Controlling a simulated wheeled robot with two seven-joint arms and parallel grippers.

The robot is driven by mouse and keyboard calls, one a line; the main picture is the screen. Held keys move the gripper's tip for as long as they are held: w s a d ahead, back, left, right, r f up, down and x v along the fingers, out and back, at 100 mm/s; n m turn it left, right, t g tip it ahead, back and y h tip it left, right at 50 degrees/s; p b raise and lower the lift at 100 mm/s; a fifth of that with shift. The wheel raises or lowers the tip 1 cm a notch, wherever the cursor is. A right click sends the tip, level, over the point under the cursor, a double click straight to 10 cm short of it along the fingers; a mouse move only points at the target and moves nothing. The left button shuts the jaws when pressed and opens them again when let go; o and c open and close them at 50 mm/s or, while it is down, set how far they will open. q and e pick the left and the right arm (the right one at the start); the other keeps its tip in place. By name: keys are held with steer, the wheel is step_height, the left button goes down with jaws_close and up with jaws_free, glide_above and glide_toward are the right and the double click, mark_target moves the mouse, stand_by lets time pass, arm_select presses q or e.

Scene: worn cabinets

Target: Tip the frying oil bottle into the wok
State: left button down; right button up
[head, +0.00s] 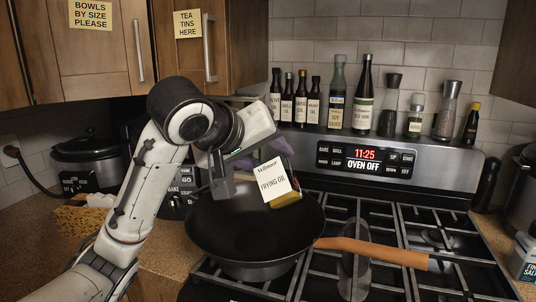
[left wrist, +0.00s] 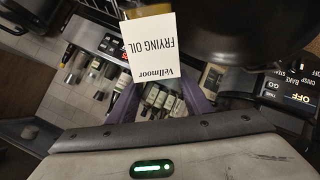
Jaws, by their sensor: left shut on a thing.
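The frying oil bottle, with a white label (head: 272,181) and yellow oil below it, hangs over the far right part of the wok, leaning a little. Its label also shows in the left wrist view (left wrist: 153,48). Its neck and cap are not clear in either view. My left gripper (head: 245,178) is shut on the bottle; one dark finger shows left of the label. The black wok (head: 240,255) sits on the stove grates with its wooden handle to the right. I see no oil stream. My right gripper is not in view.
Several labelled bottles (head: 338,95) and grinders line the ledge behind the stove. A black cooker (head: 85,160) stands on the left counter. The grates right of the wok are bare. Wooden cabinets hang above left.

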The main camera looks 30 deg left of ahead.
arm_select(q)
steer(key=shift+d+f+g+h, duration=0.1)
steer(key=shift+d+g+h, duration=0.1)
steer(key=shift+g+h, duration=0.1)
steer(key=shift+s+n, duration=0.1)
steer(key=shift+n, duration=0.2)
steer(key=shift+d+f+g+h, duration=0.15)
steer(key=shift+f+g+h, duration=0.15)
steer(key=shift+s+d+f+n+h, duration=0.1)
steer(key=shift+s+f+n+h, duration=0.05)
steer(key=shift+f+n+h, duration=0.2)
steer(key=shift+f, duration=0.1)
stand_by(0.5)
steer(key=shift+d+f+n+g+h, duration=0.1)
steer(key=shift+f+n+g+h, duration=0.25)
steer(key=shift+g, duration=0.15)
